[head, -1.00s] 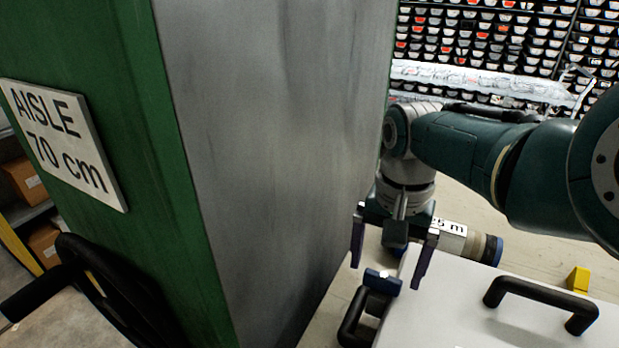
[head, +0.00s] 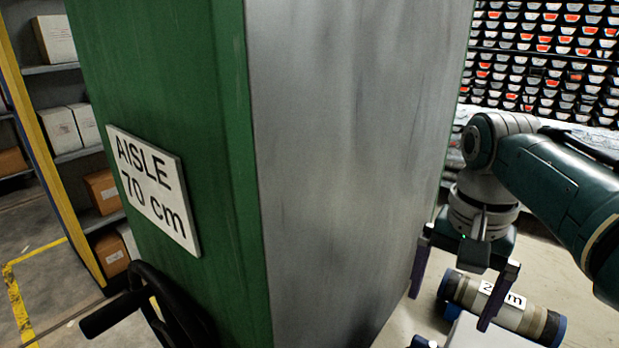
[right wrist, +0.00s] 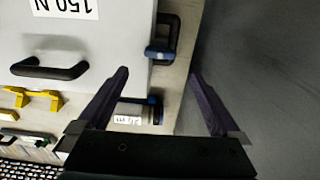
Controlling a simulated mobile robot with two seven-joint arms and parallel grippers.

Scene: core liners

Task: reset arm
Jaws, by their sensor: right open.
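My right gripper (head: 448,313) is open and empty, its two purple fingers pointing down beside the grey face of the green cabinet. A core liner (head: 540,322), a tube with a white label and blue end caps, lies on the pale surface behind and right of the fingers. The near finger overlaps the tube in the head view, and I cannot tell the gap between them. In the right wrist view the open fingers (right wrist: 159,74) have nothing between them, and part of the labelled tube (right wrist: 127,118) shows beside the left finger. My left gripper is not in view.
The tall green cabinet (head: 165,90) with an "AISLE 70 cm" sign (head: 152,187) stands close to my right gripper. A black handwheel (head: 165,305) juts out at lower left. A white case (right wrist: 95,40) with black handles lies beside the fingers. Racks (head: 550,60) fill the back.

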